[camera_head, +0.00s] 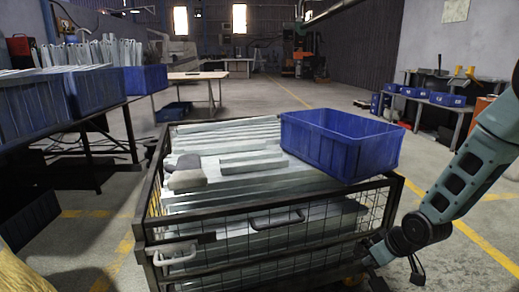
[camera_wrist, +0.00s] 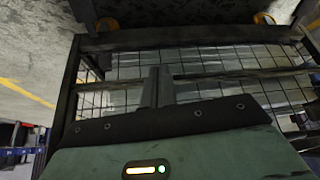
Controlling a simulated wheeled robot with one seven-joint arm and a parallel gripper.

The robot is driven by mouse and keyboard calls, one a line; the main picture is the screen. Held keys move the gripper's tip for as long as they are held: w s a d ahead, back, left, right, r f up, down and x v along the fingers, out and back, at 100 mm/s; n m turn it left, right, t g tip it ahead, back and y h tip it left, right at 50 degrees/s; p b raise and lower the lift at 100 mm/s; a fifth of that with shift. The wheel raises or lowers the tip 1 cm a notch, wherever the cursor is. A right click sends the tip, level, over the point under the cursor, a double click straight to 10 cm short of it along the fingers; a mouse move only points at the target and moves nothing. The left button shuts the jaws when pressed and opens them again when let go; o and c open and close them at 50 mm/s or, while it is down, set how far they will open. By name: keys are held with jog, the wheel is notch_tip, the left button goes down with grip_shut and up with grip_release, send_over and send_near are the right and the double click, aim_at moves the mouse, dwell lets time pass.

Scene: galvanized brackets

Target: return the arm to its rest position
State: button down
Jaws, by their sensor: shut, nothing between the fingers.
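My arm (camera_head: 462,180) comes in from the right edge in the head view and bends down beside the right end of the wire-mesh crate. My gripper (camera_head: 397,284) hangs low at the crate's front right corner, partly cut off by the bottom edge. In the wrist view my gripper (camera_wrist: 158,88) has its fingers together with nothing between them. Behind the fingers is the crate's dark frame and mesh. I cannot tell whether the gripper touches the crate.
The mesh crate (camera_head: 270,224) holds stacked galvanized brackets (camera_head: 225,135), with a blue bin (camera_head: 340,145) on top at right. Blue bins of brackets (camera_head: 95,90) stand on a rack at left. A bench with blue bins (camera_head: 440,98) is at right. Floor (camera_head: 463,250) is open right of the crate.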

jog(key=s+a+r+g, duration=0.1)
jog(key=s+a+r, duration=0.4)
jog(key=a+r, duration=0.3)
jog(key=s+a+r+n+g+h+p, duration=0.1)
jog(key=s+a+r, duration=0.3)
jog(key=s, duration=0.5)
jog(key=s+a+r+g+p, duration=0.2)
jog(key=s+r, duration=0.3)
jog(key=s, duration=0.3)
jog(key=s+a+r+n+g+h+p, duration=0.1)
jog(key=s+a+r, duration=0.3)
jog(key=s, duration=0.5)
notch_tip(320, 180, up, 38)
jog(key=d+p, duration=0.1)
jog(key=p, duration=3.6)
jog(key=shift+w, duration=0.15)
